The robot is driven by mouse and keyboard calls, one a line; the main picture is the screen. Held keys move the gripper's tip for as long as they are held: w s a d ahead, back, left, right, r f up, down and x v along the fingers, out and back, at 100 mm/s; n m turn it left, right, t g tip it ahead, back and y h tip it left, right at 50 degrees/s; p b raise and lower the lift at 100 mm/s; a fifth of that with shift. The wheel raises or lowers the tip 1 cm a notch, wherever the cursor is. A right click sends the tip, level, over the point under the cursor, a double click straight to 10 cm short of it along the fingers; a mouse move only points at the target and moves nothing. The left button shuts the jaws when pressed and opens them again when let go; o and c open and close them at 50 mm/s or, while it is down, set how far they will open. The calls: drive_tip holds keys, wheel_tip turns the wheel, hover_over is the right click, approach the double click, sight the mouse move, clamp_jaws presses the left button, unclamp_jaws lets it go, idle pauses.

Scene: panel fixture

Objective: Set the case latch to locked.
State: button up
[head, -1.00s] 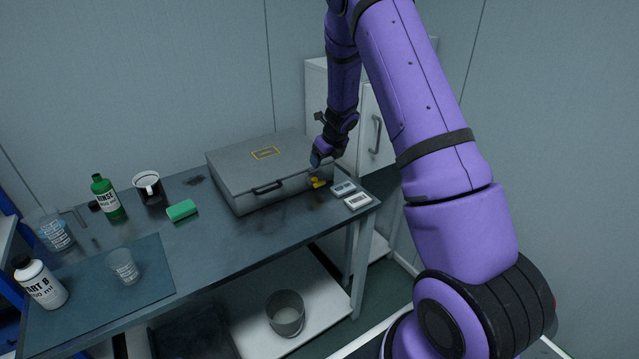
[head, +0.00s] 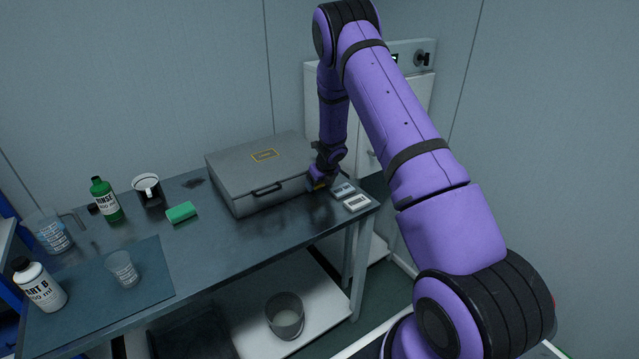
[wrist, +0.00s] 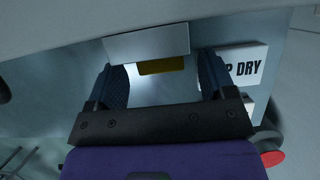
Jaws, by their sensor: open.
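The grey case (head: 232,172) lies closed on the workbench, with a dark handle (head: 268,188) on its front. Its yellow latch (head: 319,186) is at the front right end, mostly covered by my gripper (head: 322,180) in the head view. In the wrist view the yellow latch (wrist: 162,66) shows under a pale grey plate (wrist: 147,43). My gripper (wrist: 163,82) is open there, one finger on each side of the latch. I cannot tell whether the fingers touch it, nor which setting the latch is in.
Two small labelled boxes (head: 357,202) lie right of the case, close to my gripper; one label (wrist: 243,65) reads "DRY". A white cabinet (head: 418,92) stands behind my arm.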

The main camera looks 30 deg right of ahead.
drive_tip(key=shift+w+f, duration=0.1)
drive_tip(key=shift+f, duration=0.05)
drive_tip(key=shift+c, duration=0.2)
drive_tip(key=c, duration=0.9)
drive_tip(key=shift+a+h, duration=0.1)
drive_tip(key=shift+h, duration=0.9)
drive_tip(key=h, duration=0.1)
drive_tip(key=a+n+h, duration=0.1)
drive_tip(key=h, duration=0.2)
drive_tip(key=shift+a+f, duration=0.15)
drive_tip(key=shift+f, duration=0.1)
drive_tip(key=h, duration=0.1)
drive_tip(key=n+h, duration=0.1)
drive_tip(key=h, duration=0.1)
drive_tip(key=t+h, duration=0.1)
drive_tip(key=h, duration=0.1)
drive_tip(key=shift+a+f+n, duration=0.2)
drive_tip(key=shift+f+n, duration=0.1)
drive_tip(key=shift+f, duration=0.05)
drive_tip(key=shift+s, duration=0.2)
